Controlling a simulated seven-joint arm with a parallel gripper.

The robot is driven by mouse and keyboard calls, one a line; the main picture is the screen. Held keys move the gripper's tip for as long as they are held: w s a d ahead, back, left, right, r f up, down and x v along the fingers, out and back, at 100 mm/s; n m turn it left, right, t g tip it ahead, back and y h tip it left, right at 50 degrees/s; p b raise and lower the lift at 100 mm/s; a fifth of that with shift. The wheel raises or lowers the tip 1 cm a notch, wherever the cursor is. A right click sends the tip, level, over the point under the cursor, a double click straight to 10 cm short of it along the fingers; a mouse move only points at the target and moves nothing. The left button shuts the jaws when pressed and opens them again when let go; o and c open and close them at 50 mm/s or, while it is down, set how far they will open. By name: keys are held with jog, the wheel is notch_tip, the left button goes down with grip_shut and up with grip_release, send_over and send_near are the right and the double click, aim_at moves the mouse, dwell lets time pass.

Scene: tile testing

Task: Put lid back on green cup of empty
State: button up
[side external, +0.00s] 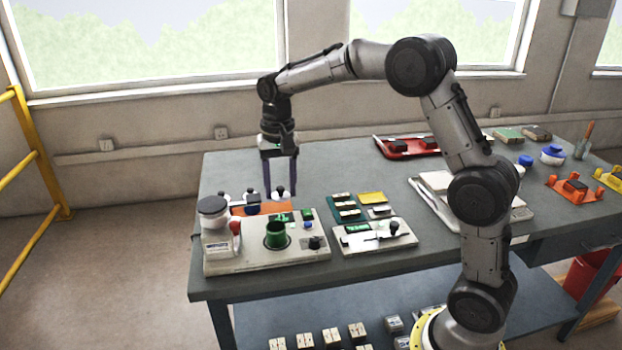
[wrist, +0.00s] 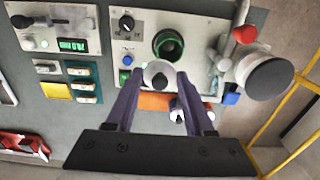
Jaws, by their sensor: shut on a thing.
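The green cup (side external: 276,235) sits in a round dark seat on the pale test machine, with its top uncovered. In the wrist view the cup (wrist: 168,45) shows a dark inside. My gripper (side external: 281,193) points down behind the cup, near the orange rack, with its fingers closed on a small pale round lid (side external: 281,190) with a dark knob. In the wrist view the lid (wrist: 158,76) lies between the fingertips, just below the cup in the picture. I cannot tell how high the lid is above the rack.
The orange rack (side external: 262,210) has other pale, dark-knobbed pieces by it. A grey-topped jar (side external: 212,215) and a red knob (side external: 235,228) rise left of the cup. A second pale device (side external: 373,238) stands to the right. A red tray (side external: 400,155) lies farther back.

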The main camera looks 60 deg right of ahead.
jog(key=shift+w+a+f+n, duration=0.1)
jog(key=shift+a+n, duration=0.05)
jog(key=shift+a, duration=0.35)
jog(key=shift+w+a+f+n, duration=0.1)
jog(key=shift+a+n, duration=0.05)
jog(key=shift+a, duration=0.35)
jog(key=shift+f, duration=3.15)
jog(key=shift+f, duration=0.15)
jog(key=o, duration=1.6)
jog(key=shift+r, duration=3.5)
